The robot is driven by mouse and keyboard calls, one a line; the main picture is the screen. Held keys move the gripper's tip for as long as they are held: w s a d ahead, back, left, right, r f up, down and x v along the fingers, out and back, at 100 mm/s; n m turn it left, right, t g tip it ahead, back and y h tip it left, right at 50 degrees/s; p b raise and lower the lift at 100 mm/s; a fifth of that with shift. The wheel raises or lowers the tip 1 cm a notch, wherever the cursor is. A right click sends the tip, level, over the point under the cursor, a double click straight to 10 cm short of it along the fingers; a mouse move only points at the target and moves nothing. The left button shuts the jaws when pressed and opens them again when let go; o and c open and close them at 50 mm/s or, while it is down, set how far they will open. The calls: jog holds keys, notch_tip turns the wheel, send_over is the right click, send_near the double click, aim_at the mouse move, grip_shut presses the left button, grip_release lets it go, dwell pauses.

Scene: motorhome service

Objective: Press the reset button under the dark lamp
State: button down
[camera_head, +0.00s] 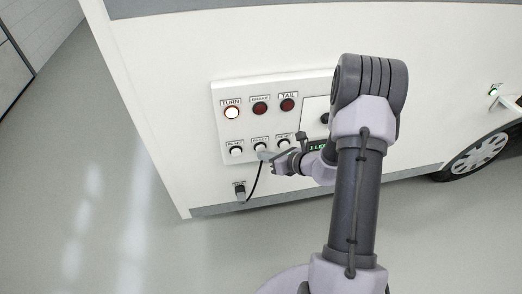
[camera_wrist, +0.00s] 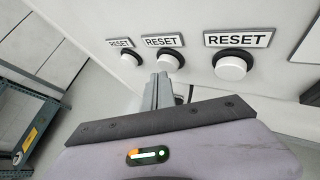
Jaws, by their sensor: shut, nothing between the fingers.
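A white panel (camera_head: 220,95) on the vehicle's side carries three lamps. The TURN lamp (camera_head: 232,113) glows white. The middle lamp (camera_head: 260,108) and the TAIL lamp (camera_head: 288,104) both look dark red. Below them are the left reset button (camera_head: 236,151), the middle reset button (camera_head: 260,147) and the right reset button (camera_head: 284,142). The wrist view shows the left (camera_wrist: 131,58), middle (camera_wrist: 170,63) and right (camera_wrist: 231,67) white buttons under RESET labels. My gripper (camera_wrist: 162,79) is shut and empty, its tips just below the middle button. Whether they touch it I cannot tell.
A black cable (camera_head: 256,182) hangs from the panel area to a socket (camera_head: 240,190) below. A blue metal rack (camera_wrist: 30,125) stands at the left in the wrist view. The floor at left is clear.

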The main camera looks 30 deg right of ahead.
jog(key=shift+w+d, duration=0.15)
jog(key=shift+w, duration=0.3)
dwell(0.6)
jog(key=shift+s+a, duration=0.25)
jog(key=shift+s, duration=0.55)
jog(key=s, duration=0.2)
jog(key=s+a+b, duration=0.1)
jog(key=s, duration=0.1)
jog(key=shift+s+a, duration=0.2)
jog(key=shift+s, duration=0.2)
dwell(0.4)
